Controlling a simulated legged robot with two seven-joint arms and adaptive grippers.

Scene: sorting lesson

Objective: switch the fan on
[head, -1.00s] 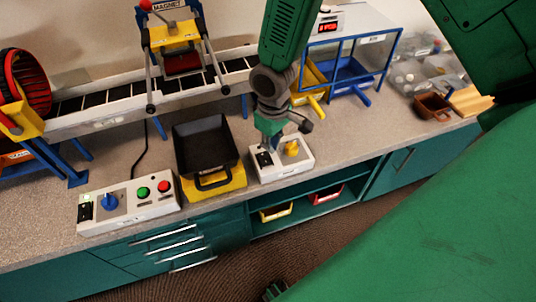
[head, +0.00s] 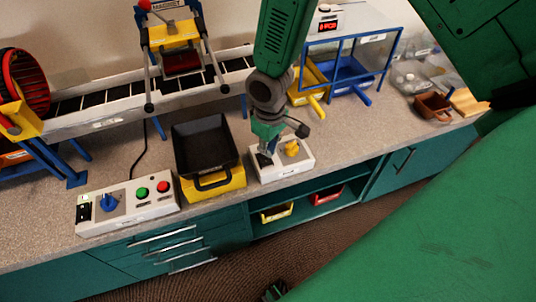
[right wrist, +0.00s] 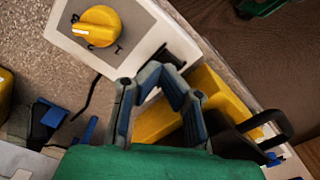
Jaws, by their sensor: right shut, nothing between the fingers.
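A white control box (head: 300,164) with a yellow knob (head: 291,147) stands at the front edge of the counter; whether it belongs to the fan cannot be read. In the right wrist view the box (right wrist: 72,38), its knob (right wrist: 97,27) and a black switch (right wrist: 168,58) show. My right gripper (head: 264,159) is shut and empty, its tips pointing down at the switch end of the box. In the wrist view the fingertips (right wrist: 161,75) are right at the switch and partly hide it; contact and switch position cannot be told.
A black tray (head: 188,143) on a yellow base stands left of the box. Another panel (head: 125,212) has a blue knob and green and red buttons. Behind are a conveyor (head: 110,112) and a blue frame (head: 388,62) with bins. Bare counter lies right of the box.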

